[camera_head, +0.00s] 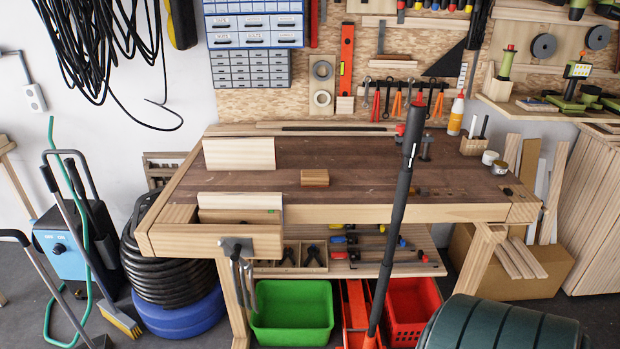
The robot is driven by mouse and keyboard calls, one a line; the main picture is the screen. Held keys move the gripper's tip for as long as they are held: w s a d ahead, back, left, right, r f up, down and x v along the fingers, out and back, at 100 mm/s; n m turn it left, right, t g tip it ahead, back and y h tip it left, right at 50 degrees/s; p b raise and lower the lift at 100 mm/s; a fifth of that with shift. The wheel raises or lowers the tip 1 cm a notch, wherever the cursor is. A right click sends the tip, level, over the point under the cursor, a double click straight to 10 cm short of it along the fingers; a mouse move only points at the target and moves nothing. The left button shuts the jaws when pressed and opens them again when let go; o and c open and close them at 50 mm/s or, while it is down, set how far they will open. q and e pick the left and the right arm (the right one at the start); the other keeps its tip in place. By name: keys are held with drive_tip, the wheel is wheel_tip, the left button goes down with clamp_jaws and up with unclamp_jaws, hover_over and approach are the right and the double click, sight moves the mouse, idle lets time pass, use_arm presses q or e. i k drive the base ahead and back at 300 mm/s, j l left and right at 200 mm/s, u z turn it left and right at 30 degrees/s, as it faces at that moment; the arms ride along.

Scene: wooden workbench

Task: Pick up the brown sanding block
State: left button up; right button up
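The brown sanding block (314,178) lies on the dark top of the wooden workbench (350,213), near the middle and a little behind the front edge. It is a small rectangular block with a lighter, orange-brown top. Nothing touches it or covers it in this view. Neither of my grippers shows in the head view.
A pale board (239,154) stands left of the block, with more boards at the front vise (215,240). A long black pole (394,205) rises in front of the bench, right of the block. A white-and-orange bottle (456,116) stands at the back right. The bench around the block is clear.

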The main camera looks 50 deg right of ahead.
sight(315, 177)
drive_tip(key=k+l, duration=0.4)
drive_tip(key=l, duration=0.15)
drive_tip(key=k+l, duration=0.4)
drive_tip(key=l, duration=0.15)
